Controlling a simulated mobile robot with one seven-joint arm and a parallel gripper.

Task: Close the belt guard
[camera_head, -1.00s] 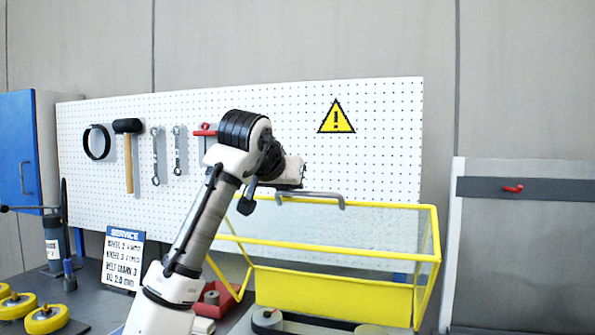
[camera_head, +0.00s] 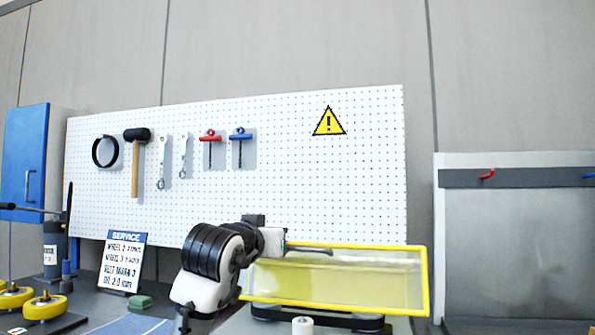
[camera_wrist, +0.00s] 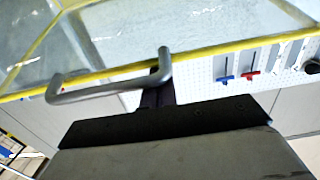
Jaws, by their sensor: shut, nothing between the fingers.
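In the head view my arm is left of the guard, and the fingertips are hard to make out.
A pegboard (camera_head: 290,180) with hung tools stands behind. A service sign (camera_head: 122,262), a green block (camera_head: 139,302) and yellow wheels (camera_head: 45,306) are on the bench at left. A white roller (camera_head: 302,326) is in front of the guard. A grey panel (camera_head: 515,250) stands at right.

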